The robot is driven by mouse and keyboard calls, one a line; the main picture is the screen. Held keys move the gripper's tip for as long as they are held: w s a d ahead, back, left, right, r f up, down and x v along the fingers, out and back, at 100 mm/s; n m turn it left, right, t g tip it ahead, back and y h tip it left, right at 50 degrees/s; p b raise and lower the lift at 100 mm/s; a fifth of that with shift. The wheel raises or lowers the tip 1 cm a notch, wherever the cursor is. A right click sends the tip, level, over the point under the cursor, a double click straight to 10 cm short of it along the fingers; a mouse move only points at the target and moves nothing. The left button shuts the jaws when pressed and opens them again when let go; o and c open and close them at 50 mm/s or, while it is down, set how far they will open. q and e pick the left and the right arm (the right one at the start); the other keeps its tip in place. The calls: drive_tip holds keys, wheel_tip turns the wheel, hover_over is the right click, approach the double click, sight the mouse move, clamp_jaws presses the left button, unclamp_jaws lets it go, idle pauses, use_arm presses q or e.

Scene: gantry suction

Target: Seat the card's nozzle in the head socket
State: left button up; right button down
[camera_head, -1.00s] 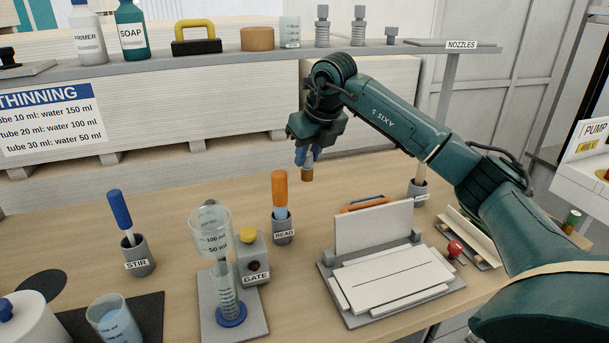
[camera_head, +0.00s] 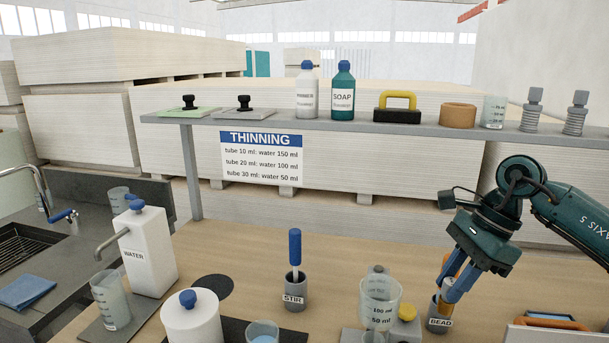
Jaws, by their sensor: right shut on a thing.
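My right gripper (camera_head: 450,291), with blue fingers, points down at the right, just in front of the cup labelled BEAD (camera_head: 438,326). It is shut on a small brown-orange cylinder (camera_head: 444,308), which is mostly hidden by the fingers; I cannot tell whether it is a nozzle. An orange handle (camera_head: 455,263) shows behind the fingers. Two grey ribbed nozzles stand on the shelf, one here (camera_head: 532,112) and one farther right (camera_head: 575,116). I cannot make out a nozzle card or a head socket. My left gripper is not in view.
The shelf (camera_head: 350,125) holds bottles, a yellow-handled block and a tan roll. A thinning sign (camera_head: 261,158) hangs below. The sink is left.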

sight(447, 305)
drive_tip(key=s+a+n+g, duration=0.1)
drive_tip(key=n, duration=0.2)
drive_tip(key=s+a+n+g+h, duration=0.1)
drive_tip(key=s+n, duration=0.1)
drive_tip(key=n, duration=0.1)
drive_tip(key=s+a+n+g, duration=0.1)
drive_tip(key=s+n, duration=0.1)
drive_tip(key=n, duration=0.1)
drive_tip(key=shift+a+f+h+p, duration=0.2)
drive_tip(key=shift+h+p, duration=0.1)
drive_tip(key=shift+p, duration=0.05)
drive_tip(key=shift+s+a+f+n+g+h, duration=0.1)
drive_tip(key=shift+s+a+n+g+h, duration=0.3)
drive_tip(key=shift+s+n, duration=0.75)
drive_tip(key=shift+s+a+f+n+h, duration=0.15)
drive_tip(key=shift+s+n+h, duration=0.5)
drive_tip(key=shift+n, duration=0.95)
drive_tip(key=shift+s+a+n+g+h, duration=0.25)
drive_tip(key=shift+s+n+h, duration=0.2)
drive_tip(key=shift+s+n, duration=0.7)
